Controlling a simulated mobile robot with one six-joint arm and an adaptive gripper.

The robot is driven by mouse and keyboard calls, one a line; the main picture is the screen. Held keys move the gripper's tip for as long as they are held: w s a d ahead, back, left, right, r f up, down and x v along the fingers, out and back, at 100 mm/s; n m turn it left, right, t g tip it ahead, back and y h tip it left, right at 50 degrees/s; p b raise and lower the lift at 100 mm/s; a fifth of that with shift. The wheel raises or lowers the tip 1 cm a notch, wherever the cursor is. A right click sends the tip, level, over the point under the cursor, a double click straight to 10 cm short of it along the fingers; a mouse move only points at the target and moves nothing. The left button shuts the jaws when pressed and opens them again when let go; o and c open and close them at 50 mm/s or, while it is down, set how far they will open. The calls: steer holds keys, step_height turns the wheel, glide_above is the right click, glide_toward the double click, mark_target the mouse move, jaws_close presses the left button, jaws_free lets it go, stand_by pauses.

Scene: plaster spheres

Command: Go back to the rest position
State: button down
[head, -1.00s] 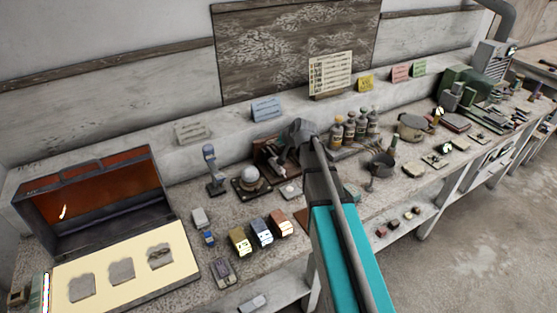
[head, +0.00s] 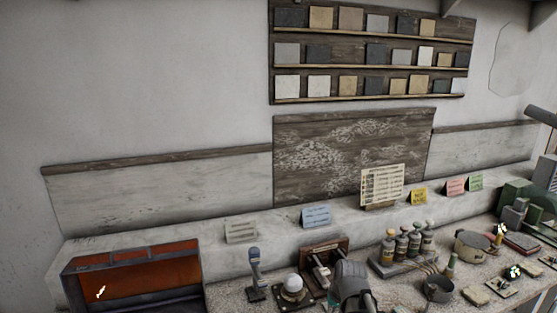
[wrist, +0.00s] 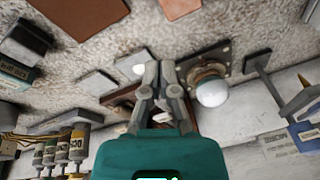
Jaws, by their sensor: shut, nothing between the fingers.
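My gripper (wrist: 163,68) is shut and empty in the wrist view, its two grey fingers meeting above the bench. A white plaster sphere (wrist: 211,92) on a dark square base is right of the fingers, apart from them. The same sphere (head: 292,284) shows low in the head view. A wooden stand (wrist: 118,96) with a pale piece lies behind the fingers and is partly covered by them. It also shows in the head view (head: 332,252). Part of my grey arm end covers the bench at the bottom of the head view; the fingertips cannot be made out there.
Several bottles (head: 402,246) stand right of the stand, with a dark pan (head: 438,289) in front. An open orange-lined case (head: 140,275) is at left. Cards line the back ledge. The space above the bench is clear.

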steer(key=s+g+h, duration=0.1)
steer(key=s+g, duration=0.1)
steer(key=s, duration=0.6)
steer(key=shift+s+d+f+n, duration=0.3)
steer(key=shift+s+d+n, duration=0.1)
steer(key=shift+d, duration=0.05)
